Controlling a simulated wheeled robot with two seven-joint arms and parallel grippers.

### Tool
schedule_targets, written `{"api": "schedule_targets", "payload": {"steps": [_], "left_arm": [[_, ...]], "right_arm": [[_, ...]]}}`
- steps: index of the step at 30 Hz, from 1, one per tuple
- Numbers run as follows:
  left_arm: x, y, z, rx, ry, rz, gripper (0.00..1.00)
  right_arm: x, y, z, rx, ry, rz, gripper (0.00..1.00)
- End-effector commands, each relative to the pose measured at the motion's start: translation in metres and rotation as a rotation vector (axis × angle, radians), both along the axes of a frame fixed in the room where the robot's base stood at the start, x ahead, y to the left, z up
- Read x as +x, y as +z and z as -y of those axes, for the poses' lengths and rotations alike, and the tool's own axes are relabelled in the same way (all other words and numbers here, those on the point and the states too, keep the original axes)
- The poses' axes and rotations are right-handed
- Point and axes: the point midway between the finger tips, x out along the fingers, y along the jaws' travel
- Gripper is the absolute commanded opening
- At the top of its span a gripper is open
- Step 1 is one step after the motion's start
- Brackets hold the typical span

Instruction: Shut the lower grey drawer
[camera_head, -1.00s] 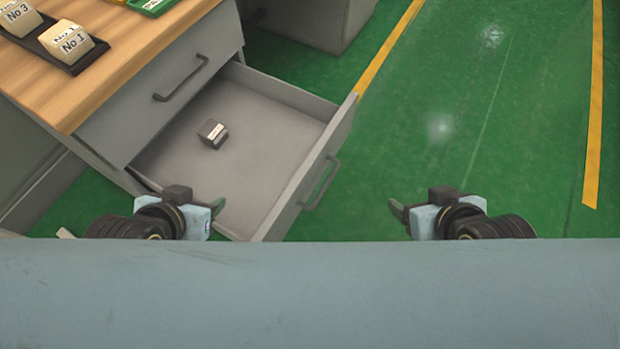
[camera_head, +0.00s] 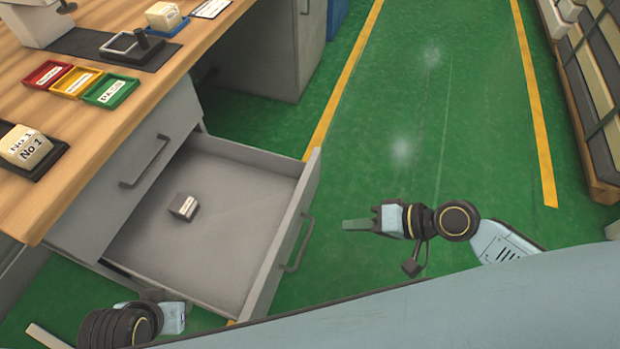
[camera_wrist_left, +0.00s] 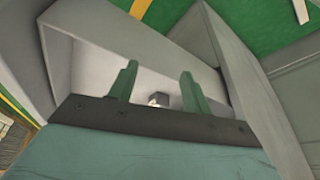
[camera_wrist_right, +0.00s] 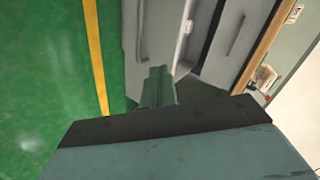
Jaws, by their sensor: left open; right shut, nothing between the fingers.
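The lower grey drawer (camera_head: 235,265) is pulled far out of the grey cabinet under the wooden desk. A small dark grey box with a pale label (camera_head: 184,207) lies inside it. The drawer's dark bar handle (camera_head: 298,245) is on its front panel. My right gripper (camera_head: 358,225) is shut and empty, to the right of the drawer front and apart from it; its shut fingers (camera_wrist_right: 157,88) point toward the drawer in the right wrist view. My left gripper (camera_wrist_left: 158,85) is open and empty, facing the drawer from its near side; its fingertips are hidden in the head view.
The upper drawer front (camera_head: 135,160) is shut above. On the wooden desk (camera_head: 130,105) stand red, yellow and green trays (camera_head: 110,90) and a No 1 block (camera_head: 25,147). Green floor is free right of the drawer; a loaded pallet (camera_head: 590,90) stands far right.

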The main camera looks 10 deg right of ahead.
Motion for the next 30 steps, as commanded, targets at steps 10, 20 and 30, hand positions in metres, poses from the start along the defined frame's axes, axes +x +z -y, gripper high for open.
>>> {"api": "schedule_targets", "payload": {"steps": [10,20,30], "left_arm": [[-0.016,-0.020,-0.013,0.031,0.011,-0.093,0.49],[-0.017,-0.012,-0.009,0.024,0.012,-0.092,0.49],[-0.021,0.021,0.001,0.003,0.012,-0.072,0.49]], "right_arm": [[0.038,0.009,0.064,0.179,-0.253,-0.196,0.00],[0.057,-0.006,0.047,0.199,-0.276,-0.206,0.00],[0.091,-0.042,-0.005,0.198,-0.274,-0.207,0.00]]}}
